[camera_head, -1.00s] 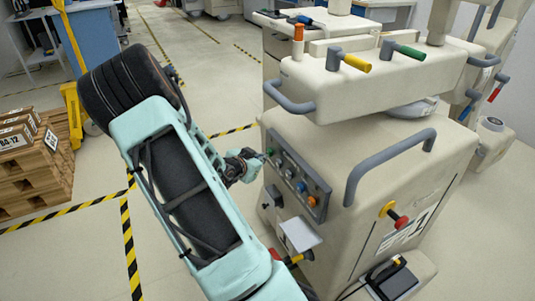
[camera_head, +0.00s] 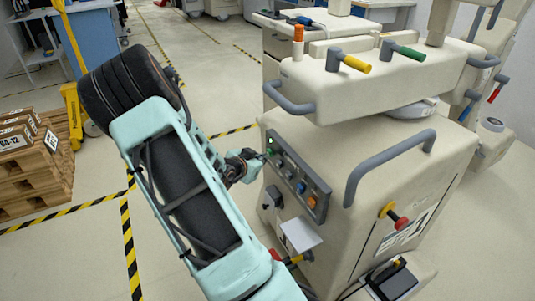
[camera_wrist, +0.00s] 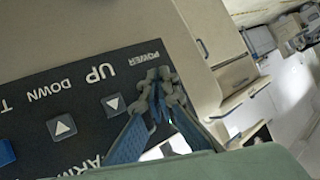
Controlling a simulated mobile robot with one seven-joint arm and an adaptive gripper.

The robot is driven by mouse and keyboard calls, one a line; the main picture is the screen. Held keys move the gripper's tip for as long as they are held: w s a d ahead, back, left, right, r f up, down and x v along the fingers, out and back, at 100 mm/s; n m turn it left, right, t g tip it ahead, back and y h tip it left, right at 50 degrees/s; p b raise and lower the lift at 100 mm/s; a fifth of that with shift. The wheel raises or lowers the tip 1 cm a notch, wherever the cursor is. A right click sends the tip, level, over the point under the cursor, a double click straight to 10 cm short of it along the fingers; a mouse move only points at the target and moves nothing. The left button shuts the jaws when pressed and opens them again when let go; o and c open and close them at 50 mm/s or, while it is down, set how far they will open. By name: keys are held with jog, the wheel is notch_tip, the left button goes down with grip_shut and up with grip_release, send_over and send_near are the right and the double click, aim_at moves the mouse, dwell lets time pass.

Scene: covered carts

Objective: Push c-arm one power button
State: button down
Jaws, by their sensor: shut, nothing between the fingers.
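The c-arm cart (camera_head: 375,160) is beige and stands at the right in the head view. Its dark control panel (camera_head: 318,212) faces my arm, with a row of coloured buttons and a bright green light (camera_head: 271,141) at its far end. My gripper (camera_head: 263,157) is at that far end, close against the panel. In the wrist view the panel (camera_wrist: 30,115) appears upside down with a POWER label (camera_wrist: 146,57). My shut, empty gripper (camera_wrist: 157,80) has its fingertips beside that label. The power button is hidden behind the fingers; I cannot tell whether they touch it.
Grey handles (camera_head: 390,160) stick out from the cart, and a red knob (camera_head: 402,223) is on its side. A wooden pallet with boxes (camera_head: 30,170) stands at the left. The floor between, with yellow-black tape (camera_head: 127,235), is clear.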

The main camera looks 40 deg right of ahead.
jog(key=w+a+p, duration=0.1)
jog(key=a+p, duration=0.2)
jog(key=a, duration=0.3)
jog(key=shift+w, duration=0.25)
dwell(0.5)
